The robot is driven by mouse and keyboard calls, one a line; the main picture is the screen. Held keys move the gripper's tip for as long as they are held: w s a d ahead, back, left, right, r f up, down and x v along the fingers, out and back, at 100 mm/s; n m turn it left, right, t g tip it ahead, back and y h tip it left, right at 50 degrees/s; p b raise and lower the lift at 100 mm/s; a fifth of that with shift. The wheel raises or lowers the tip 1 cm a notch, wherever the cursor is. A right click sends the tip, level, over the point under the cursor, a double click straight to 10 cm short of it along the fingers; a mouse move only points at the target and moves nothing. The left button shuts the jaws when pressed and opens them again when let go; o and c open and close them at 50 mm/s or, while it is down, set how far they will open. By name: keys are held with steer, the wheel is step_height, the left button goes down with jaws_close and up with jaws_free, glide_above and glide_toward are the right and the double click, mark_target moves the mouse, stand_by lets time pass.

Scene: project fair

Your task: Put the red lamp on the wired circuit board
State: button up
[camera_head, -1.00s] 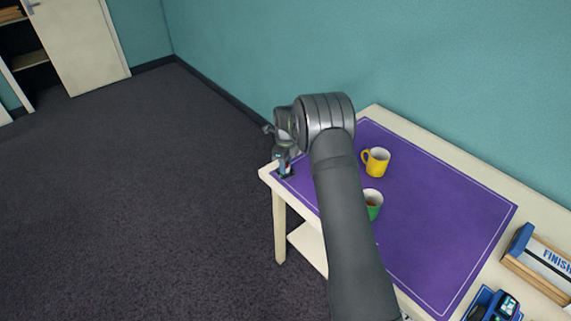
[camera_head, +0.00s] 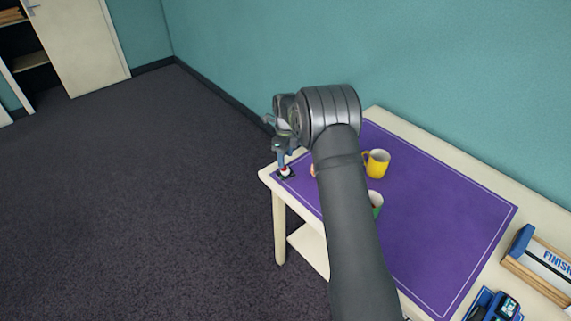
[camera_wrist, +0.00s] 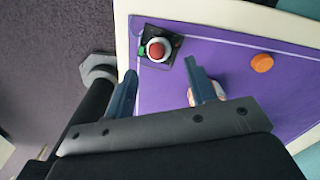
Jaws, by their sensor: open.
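The red lamp (camera_wrist: 156,48), a red dome with a pale rim, sits on the dark circuit board (camera_wrist: 174,41) in the wrist view. A small green part shows at the board's left side. The board lies at the near left corner of the purple mat. In the head view the lamp (camera_head: 285,171) shows as a small red and white spot on the dark board (camera_head: 291,175). My gripper (camera_wrist: 159,66) is open and empty, its two fingers apart with the lamp beyond their tips. In the head view my gripper (camera_head: 281,157) is just above the lamp.
An orange disc (camera_wrist: 262,63) lies on the purple mat (camera_head: 440,220). A pale and orange thing is partly hidden behind my right finger. The table edge is close to the board.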

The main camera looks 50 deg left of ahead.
step_height(320, 180, up, 7)
stand_by(0.3)
steer(key=shift+f, duration=4.1)
